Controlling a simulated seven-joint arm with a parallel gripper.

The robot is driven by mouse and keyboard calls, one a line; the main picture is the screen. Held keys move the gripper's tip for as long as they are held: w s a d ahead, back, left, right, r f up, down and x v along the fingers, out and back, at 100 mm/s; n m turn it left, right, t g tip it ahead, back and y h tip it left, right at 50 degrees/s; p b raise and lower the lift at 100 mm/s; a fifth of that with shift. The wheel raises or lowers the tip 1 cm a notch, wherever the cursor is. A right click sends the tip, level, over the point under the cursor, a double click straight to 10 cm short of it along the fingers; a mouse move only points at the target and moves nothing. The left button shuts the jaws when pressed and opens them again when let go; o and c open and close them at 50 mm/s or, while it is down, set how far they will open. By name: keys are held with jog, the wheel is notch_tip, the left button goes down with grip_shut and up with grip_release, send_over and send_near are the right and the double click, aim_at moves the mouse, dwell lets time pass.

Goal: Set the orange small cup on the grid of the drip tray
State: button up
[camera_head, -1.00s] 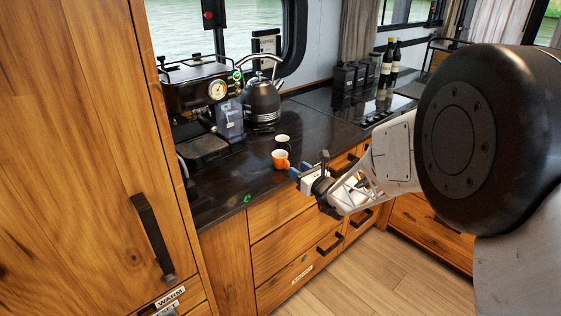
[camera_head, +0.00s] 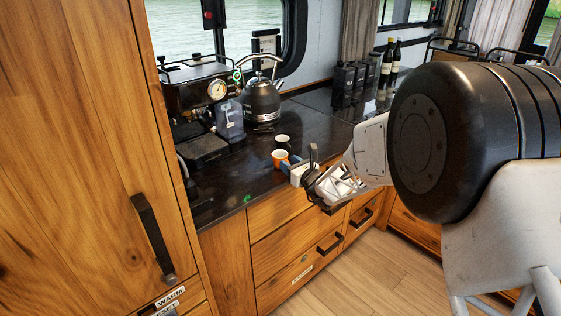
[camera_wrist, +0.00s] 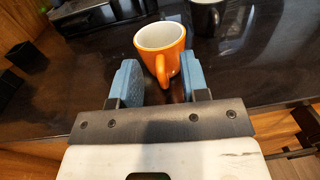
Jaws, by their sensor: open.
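The orange small cup (camera_head: 280,158) stands upright on the dark counter near its front edge. In the wrist view the orange cup (camera_wrist: 157,41) has its handle toward me, and the handle is between the fingers. My gripper (camera_head: 288,167) is open at the cup's right front side. In the wrist view its two blue fingers (camera_wrist: 160,82) lie either side of the handle; whether they touch the cup I cannot tell. The drip tray (camera_head: 203,148) is under the coffee machine (camera_head: 190,88) at the left; its grid is too small to make out.
A dark cup (camera_head: 282,141) stands just behind the orange cup, and also shows in the wrist view (camera_wrist: 207,16). A dark kettle (camera_head: 262,103) stands farther back. The counter (camera_head: 236,172) is clear between the orange cup and the drip tray.

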jog(key=shift+w+a, duration=0.35)
jog(key=shift+w, duration=0.05)
grip_shut()
dwell(0.4)
